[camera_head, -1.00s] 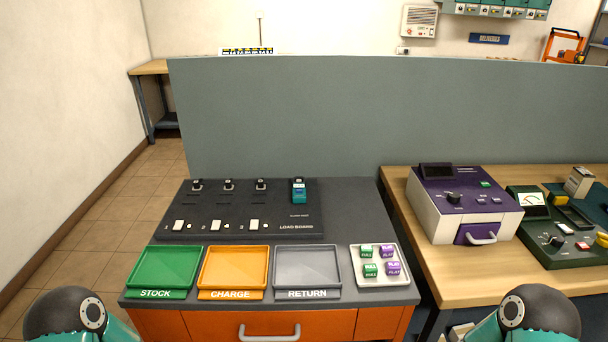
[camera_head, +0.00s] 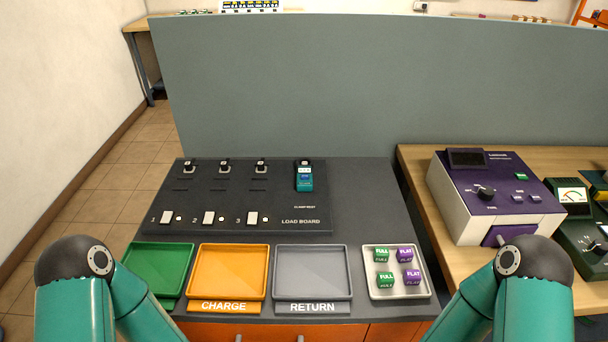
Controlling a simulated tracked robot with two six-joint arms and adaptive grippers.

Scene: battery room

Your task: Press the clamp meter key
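The clamp meter (camera_head: 304,178) is a small teal device with a pale display. It stands at the right end of the black load board (camera_head: 290,208), above the small printed label. Its key is too small to tell apart at this size. My two arms show at the lower left and lower right, in front of the bench. Both grippers are outside the picture, so neither is seen near the meter.
The green tray (camera_head: 158,292), orange CHARGE tray (camera_head: 234,292) and grey RETURN tray (camera_head: 313,292) line the front. A white tray (camera_head: 400,293) holds FULL and FLAT cubes. A purple device (camera_head: 490,195) stands right. A grey partition (camera_head: 330,85) rises behind the bench.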

